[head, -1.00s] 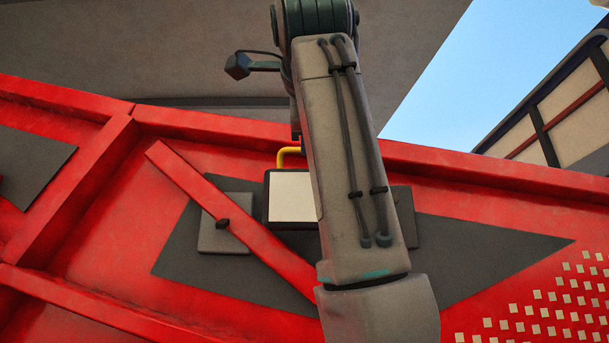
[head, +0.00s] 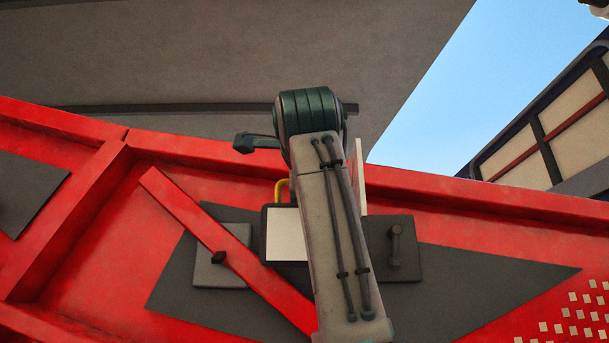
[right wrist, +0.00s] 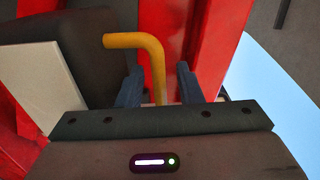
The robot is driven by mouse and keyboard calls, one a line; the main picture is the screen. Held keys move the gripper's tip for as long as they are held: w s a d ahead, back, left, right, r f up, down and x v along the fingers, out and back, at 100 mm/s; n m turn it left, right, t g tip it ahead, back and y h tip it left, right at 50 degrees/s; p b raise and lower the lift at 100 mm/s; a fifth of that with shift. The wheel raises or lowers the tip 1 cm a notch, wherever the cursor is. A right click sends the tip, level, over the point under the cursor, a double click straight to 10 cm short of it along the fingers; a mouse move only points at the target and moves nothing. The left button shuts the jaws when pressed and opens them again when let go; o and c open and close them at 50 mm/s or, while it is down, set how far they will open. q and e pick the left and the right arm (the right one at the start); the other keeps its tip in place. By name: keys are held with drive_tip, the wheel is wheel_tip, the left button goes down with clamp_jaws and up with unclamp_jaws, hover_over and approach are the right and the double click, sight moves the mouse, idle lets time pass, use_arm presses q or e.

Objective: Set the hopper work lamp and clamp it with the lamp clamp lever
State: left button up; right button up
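The work lamp (head: 284,235) is a dark box with a pale face and a yellow handle (head: 282,188), in front of the red wall, partly hidden by my arm in the head view. A dark lever (head: 395,246), probably the lamp clamp lever, stands upright on a dark plate right of my arm. In the right wrist view my right gripper (right wrist: 160,88) is open. Its two fingers stand either side of the lower part of the bent yellow handle (right wrist: 150,44), with gaps visible. My arm hides this gripper in the head view. My left gripper is not in view.
A slanting red bar (head: 225,240) crosses a grey plate (head: 205,272) with a dark knob left of the lamp. A large grey panel (head: 200,50) overhangs above. A pale flat panel (head: 359,178) shows edge-on behind my arm.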

drive_tip(key=shift+w+f, duration=0.1)
drive_tip(key=shift+w, duration=0.45)
drive_tip(key=shift+s, duration=0.15)
drive_tip(key=shift+c, duration=0.4)
clamp_jaws()
